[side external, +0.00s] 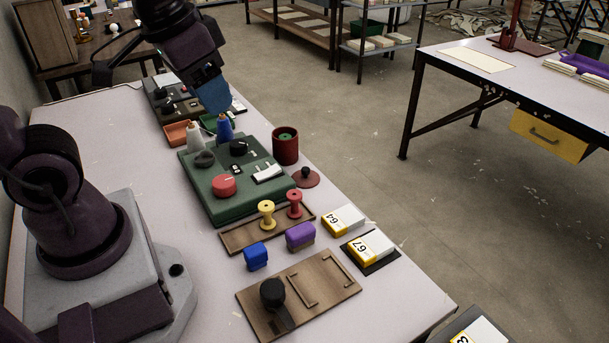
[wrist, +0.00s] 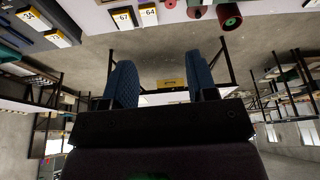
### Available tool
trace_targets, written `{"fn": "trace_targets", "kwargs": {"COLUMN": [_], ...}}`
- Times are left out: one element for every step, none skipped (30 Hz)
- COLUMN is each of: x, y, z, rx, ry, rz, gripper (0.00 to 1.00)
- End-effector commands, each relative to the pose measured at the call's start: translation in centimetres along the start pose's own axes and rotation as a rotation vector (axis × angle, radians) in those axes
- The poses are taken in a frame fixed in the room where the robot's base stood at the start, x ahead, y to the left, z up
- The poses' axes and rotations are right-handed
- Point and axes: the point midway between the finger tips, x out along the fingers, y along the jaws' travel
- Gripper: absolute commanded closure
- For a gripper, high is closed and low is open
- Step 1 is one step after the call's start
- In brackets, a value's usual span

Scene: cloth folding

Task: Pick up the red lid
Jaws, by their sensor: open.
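The red lid (side external: 305,177) is a flat dark red disc with a black knob. It lies on the table near its far long edge, beside an open dark red canister (side external: 286,146). In the wrist view the lid (wrist: 197,11) shows at the top edge, left of the canister (wrist: 229,14). My gripper (side external: 214,97) hangs above the back part of the table, away from the lid. Its two blue fingers stand apart in the wrist view (wrist: 162,80), with nothing between them.
A green panel (side external: 222,203) with knobs stands left of the lid. A wooden tray (side external: 240,236) holds a yellow spool (side external: 267,213) and a red spool (side external: 294,203). Numbered boxes (side external: 343,218), blue (side external: 256,256) and purple (side external: 300,236) blocks and a wooden board (side external: 325,280) lie nearer.

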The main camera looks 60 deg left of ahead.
Motion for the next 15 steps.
{"fn": "trace_targets", "kwargs": {"x": [1.2,1.8,2.6,3.2,4.0,5.0,5.7,6.6,7.8,8.8,9.7,11.1,12.2,13.4,14.9], "y": [-0.5,-0.8,-1.2,-1.5,-1.8,-2.3,-2.6,-3.0,-3.5,-4.0,-4.4,-5.0,-5.4,-5.8,-6.4], "z": [-1.1,-1.7,-2.6,-3.2,-3.9,-4.8,-5.5,-6.1,-7.0,-7.6,-8.2,-8.9,-9.4,-9.9,-10.5], "rx": [-0.014,-0.010,0.002,0.017,0.036,0.068,0.094,0.124,0.167,0.202,0.239,0.291,0.333,0.378,0.440], "ry": [-0.055,-0.080,-0.111,-0.133,-0.155,-0.182,-0.201,-0.221,-0.244,-0.261,-0.277,-0.297,-0.312,-0.324,-0.338], "rz": [-0.008,-0.011,-0.014,-0.015,-0.014,-0.012,-0.009,-0.004,0.004,0.011,0.020,0.034,0.046,0.058,0.077], "gripper": [0.48,0.48,0.48,0.48,0.48,0.48,0.48,0.48,0.48,0.48,0.48,0.48,0.48,0.48,0.48]}}
